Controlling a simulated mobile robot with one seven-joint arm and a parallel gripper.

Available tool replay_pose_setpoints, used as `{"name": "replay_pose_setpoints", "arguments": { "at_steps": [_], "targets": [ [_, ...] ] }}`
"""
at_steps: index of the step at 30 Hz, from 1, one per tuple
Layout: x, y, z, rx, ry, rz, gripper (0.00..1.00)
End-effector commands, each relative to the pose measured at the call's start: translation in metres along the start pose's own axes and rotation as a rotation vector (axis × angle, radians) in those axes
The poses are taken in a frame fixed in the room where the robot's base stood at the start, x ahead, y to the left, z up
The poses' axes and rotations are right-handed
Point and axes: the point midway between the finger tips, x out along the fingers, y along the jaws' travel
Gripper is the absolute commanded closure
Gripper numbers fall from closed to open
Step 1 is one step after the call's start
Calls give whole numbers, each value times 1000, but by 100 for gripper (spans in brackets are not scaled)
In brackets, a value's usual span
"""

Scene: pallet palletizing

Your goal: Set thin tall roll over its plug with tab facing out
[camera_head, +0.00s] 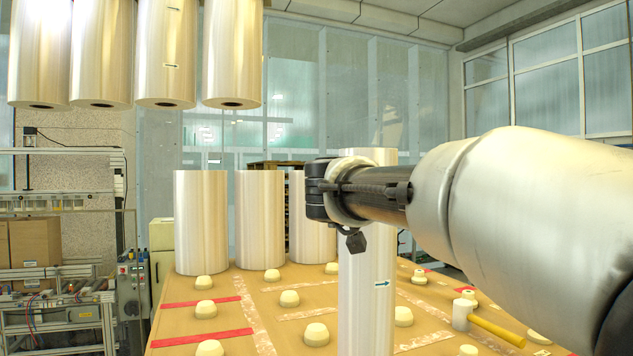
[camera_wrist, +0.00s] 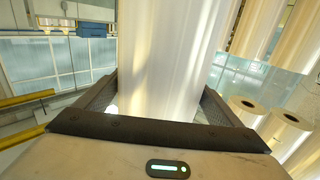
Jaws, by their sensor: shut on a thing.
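The thin tall roll (camera_head: 364,290) is white and upright in the head view, in front of the pallet. A small tab mark with a blue arrow (camera_head: 381,283) shows on its side facing the head camera. Its lower end runs out of the picture, so I cannot tell what is under it. My gripper (camera_head: 340,190) is at its upper part, shut on it. In the wrist view the fingers of my gripper (camera_wrist: 160,98) stand on both sides of the roll (camera_wrist: 170,50). Several cream plugs (camera_head: 316,334) stand on the pallet top (camera_head: 285,325); which one belongs to this roll I cannot tell.
Wide rolls (camera_head: 201,225) and (camera_head: 260,220) stand at the pallet's back. Several rolls (camera_head: 165,60) hang at the upper left. Red strips (camera_head: 205,338) lie on the pallet. A yellow-handled mallet (camera_head: 490,328) lies at the right. A machine frame (camera_head: 60,300) stands at the left.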

Motion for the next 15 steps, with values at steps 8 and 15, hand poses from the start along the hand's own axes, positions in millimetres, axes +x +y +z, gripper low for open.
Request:
{"name": "replay_pose_setpoints", "arguments": {
  "at_steps": [8, 15],
  "targets": [
    [-2, 2, -4, 3, 15, 0, 64],
    [-2, 2, -1, 4, 16, 0, 64]
  ]
}}
